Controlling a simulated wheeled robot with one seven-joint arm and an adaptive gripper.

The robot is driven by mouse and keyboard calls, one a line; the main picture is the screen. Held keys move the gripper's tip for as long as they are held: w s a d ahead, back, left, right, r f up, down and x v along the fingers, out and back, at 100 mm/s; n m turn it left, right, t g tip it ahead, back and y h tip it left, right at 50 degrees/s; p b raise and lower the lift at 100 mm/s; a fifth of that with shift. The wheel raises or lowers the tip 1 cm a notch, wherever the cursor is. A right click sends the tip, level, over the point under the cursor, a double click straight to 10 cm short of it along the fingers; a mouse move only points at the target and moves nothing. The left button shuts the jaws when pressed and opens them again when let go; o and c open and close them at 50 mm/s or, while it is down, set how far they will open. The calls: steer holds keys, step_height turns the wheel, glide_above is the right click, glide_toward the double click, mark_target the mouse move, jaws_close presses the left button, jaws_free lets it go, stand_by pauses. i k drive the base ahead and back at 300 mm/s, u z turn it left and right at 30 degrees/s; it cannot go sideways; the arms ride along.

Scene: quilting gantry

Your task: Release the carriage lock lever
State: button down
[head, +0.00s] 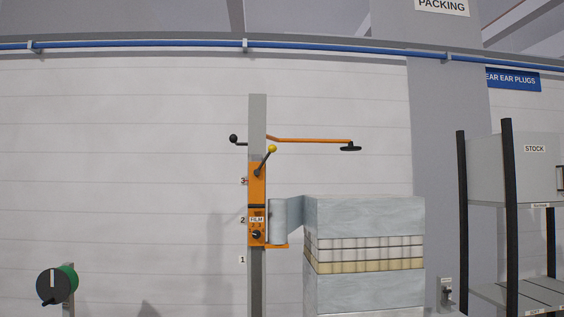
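An upright grey post (257,112) stands in the middle of the head view with an orange carriage (257,187) on it. A short dark lever with a yellow knob (272,149) sticks up and right from the carriage's upper part; I take it for the lock lever. The carriage bears a FILM label (257,219) and a small black dial (257,234). A grey film roll (278,222) stands on its right side. A black ball knob (234,138) sits on a rod at the post's left. My gripper is not in view.
A wrapped pallet load (363,218) stands right of the post, film running to it. An orange arm with a black disc (350,148) reaches out above. A grey rack (508,215) stands far right, a green and black reel (57,285) lower left.

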mark_target(273, 149)
steer(key=z, duration=0.75)
steer(key=i, duration=0.65)
steer(key=u, duration=0.75)
